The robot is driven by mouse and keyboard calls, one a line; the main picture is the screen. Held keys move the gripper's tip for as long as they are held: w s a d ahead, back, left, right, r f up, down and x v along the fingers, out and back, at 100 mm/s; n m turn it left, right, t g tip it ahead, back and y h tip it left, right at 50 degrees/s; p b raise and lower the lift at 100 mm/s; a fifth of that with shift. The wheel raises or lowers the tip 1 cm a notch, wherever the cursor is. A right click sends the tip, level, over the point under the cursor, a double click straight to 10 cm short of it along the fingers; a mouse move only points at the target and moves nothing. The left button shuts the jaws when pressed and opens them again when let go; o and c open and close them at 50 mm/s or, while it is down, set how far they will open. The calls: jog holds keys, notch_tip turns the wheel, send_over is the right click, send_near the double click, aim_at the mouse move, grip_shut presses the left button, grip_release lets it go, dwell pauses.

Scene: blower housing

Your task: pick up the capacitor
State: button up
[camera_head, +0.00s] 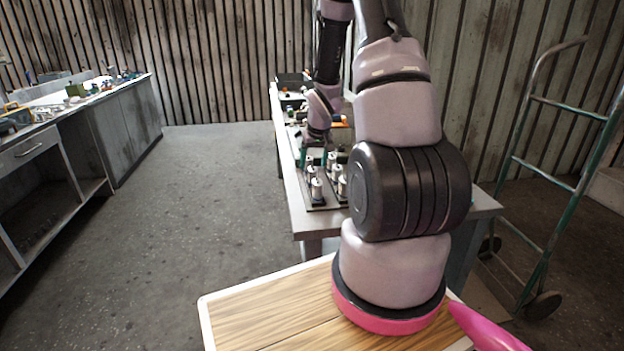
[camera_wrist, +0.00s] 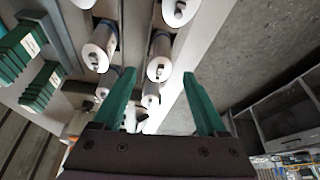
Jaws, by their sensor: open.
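Several silver-white capacitors stand in rows on a rack on the workbench. In the wrist view one capacitor (camera_wrist: 150,97) is between the green fingers of my gripper (camera_wrist: 160,85), nearer the left finger. Another capacitor (camera_wrist: 160,62) is just beyond it, and others stand to the left (camera_wrist: 98,52) and at the top (camera_wrist: 178,10). I cannot tell which capacitor is the task's one. My gripper is open and holds nothing. In the head view the capacitors (camera_head: 317,190) stand at the near end of the bench, with my gripper (camera_head: 313,160) above and behind them.
Green blocks (camera_wrist: 40,85) stand left of the capacitors in the wrist view. The workbench (camera_head: 305,218) has more items and a dark bin (camera_head: 293,80) at its far end. A hand truck (camera_head: 545,170) stands right. A cluttered counter (camera_head: 60,120) is left, with open floor between.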

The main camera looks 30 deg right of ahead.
aim_at(313, 169)
jog(key=x, duration=0.4)
jog(key=shift+s+f, duration=0.1)
jog(key=shift+f, duration=0.1)
grip_shut()
